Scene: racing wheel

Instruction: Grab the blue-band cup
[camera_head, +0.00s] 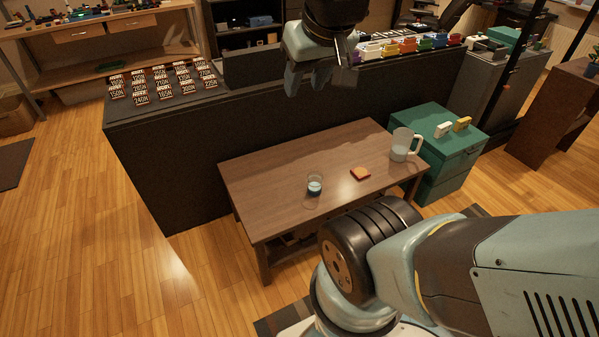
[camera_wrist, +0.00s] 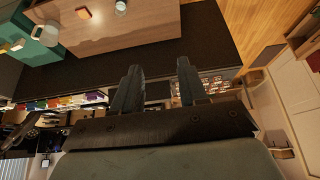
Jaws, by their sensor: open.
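The blue-band cup (camera_head: 315,185) is a small clear cup with a blue band, upright on the wooden table (camera_head: 262,170). It also shows, small, at the top of the wrist view (camera_wrist: 120,7). My gripper (camera_head: 318,78) is raised over the dark counter behind the table, well apart from the cup. In the wrist view its two dark fingers (camera_wrist: 158,80) stand apart with nothing between them.
An orange-red square item (camera_head: 360,174) and a clear pitcher (camera_head: 403,145) stand right of the cup. A green cabinet (camera_head: 450,160) adjoins the table's right. The dark counter (camera_head: 190,150) behind carries several labelled blocks (camera_head: 160,82). The table's left part is clear.

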